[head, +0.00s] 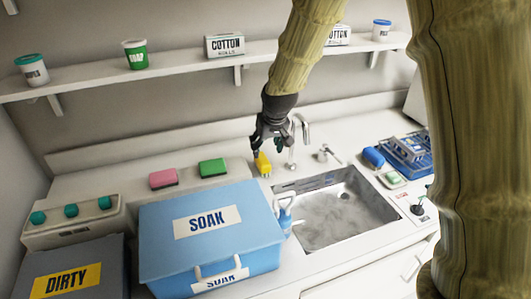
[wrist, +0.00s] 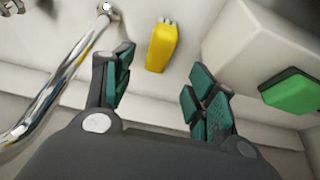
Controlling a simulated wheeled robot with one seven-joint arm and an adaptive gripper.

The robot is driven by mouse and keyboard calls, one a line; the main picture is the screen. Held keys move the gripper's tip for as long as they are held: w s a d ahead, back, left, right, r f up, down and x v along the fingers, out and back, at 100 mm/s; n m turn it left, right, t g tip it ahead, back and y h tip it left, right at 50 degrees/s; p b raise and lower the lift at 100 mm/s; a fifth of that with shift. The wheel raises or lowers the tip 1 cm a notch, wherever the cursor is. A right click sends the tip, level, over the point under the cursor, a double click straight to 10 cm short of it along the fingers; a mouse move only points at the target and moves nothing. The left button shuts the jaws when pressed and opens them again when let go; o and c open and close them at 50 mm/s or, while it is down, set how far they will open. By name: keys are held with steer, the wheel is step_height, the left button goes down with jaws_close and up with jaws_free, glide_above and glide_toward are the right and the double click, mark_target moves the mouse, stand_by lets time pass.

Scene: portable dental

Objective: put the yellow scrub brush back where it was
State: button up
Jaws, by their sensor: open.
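The yellow scrub brush (head: 263,164) stands on the counter behind the sink's left corner, between the green sponge and the faucet. It also shows in the wrist view (wrist: 162,48), beyond the fingertips and between them. My gripper (head: 268,145) is above and just behind the brush in the head view. In the wrist view my gripper (wrist: 160,85) has its two green-padded fingers spread wide with nothing between the pads. The brush looks apart from both fingers.
A blue SOAK bin (head: 165,242) stands in front, left of the sink (head: 335,215). A chrome faucet (head: 303,130) rises close to my gripper's right. Green (head: 213,167) and pink (head: 163,178) sponges lie left of the brush. A shelf (head: 185,66) runs along the wall above.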

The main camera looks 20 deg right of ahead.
steer(key=shift+v, duration=0.95)
